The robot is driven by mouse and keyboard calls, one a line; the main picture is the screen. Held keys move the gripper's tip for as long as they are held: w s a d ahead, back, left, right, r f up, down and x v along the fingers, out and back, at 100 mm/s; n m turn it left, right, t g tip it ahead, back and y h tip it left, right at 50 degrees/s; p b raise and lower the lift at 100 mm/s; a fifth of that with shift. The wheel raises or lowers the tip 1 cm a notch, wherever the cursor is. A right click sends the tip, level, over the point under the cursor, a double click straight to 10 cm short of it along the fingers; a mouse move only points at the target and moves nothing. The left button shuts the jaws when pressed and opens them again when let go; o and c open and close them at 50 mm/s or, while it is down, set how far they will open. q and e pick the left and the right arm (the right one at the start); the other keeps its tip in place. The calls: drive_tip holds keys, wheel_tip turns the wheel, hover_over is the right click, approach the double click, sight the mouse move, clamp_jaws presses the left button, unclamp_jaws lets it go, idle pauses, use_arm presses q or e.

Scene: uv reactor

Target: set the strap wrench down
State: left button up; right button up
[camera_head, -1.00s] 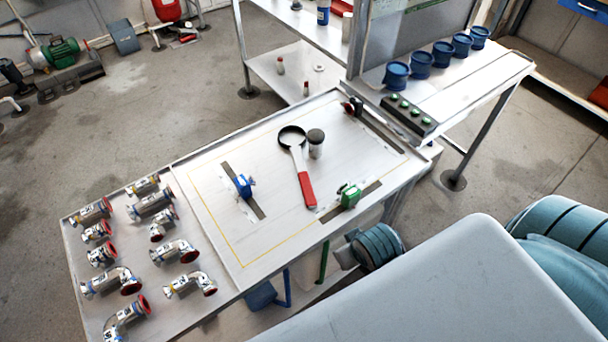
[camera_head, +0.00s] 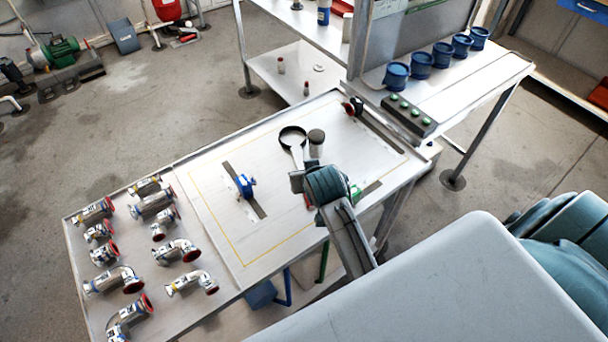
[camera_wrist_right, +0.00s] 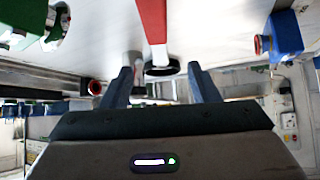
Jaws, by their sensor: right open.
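The strap wrench (camera_head: 294,143) lies on the white bench top, its black ring toward the back. My right arm's wrist covers most of its handle in the head view. In the right wrist view its red handle (camera_wrist_right: 152,18) runs down from the top edge, with the black ring (camera_wrist_right: 162,69) showing between the fingers. My right gripper (camera_wrist_right: 160,80) is open, with its two dark fingers apart and nothing seen clamped between them. In the head view it is over the wrench handle (camera_head: 297,180). My left gripper is not in view.
A black-capped cylinder (camera_head: 316,143) stands close to the wrench ring. A blue clamp (camera_head: 244,186) is to the left; a green clamp (camera_head: 355,192) is partly behind my arm. Several pipe elbows (camera_head: 178,251) fill the left bench end. The marked area's front left is clear.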

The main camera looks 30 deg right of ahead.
sight(300, 163)
drive_tip(key=shift+x, duration=1.2)
drive_tip(key=f, duration=0.1)
drive_tip(key=w+f+p, duration=0.1)
drive_tip(key=f+p, duration=0.1)
drive_tip(key=shift+w+d+f, duration=0.25)
drive_tip(key=shift+w+d, duration=0.1)
drive_tip(key=shift+w, duration=0.05)
drive_tip(key=shift+w+d+f, duration=0.1)
drive_tip(key=shift+w+f, duration=0.3)
drive_tip(key=shift+f, duration=0.1)
drive_tip(key=shift+r, duration=0.1)
clamp_jaws()
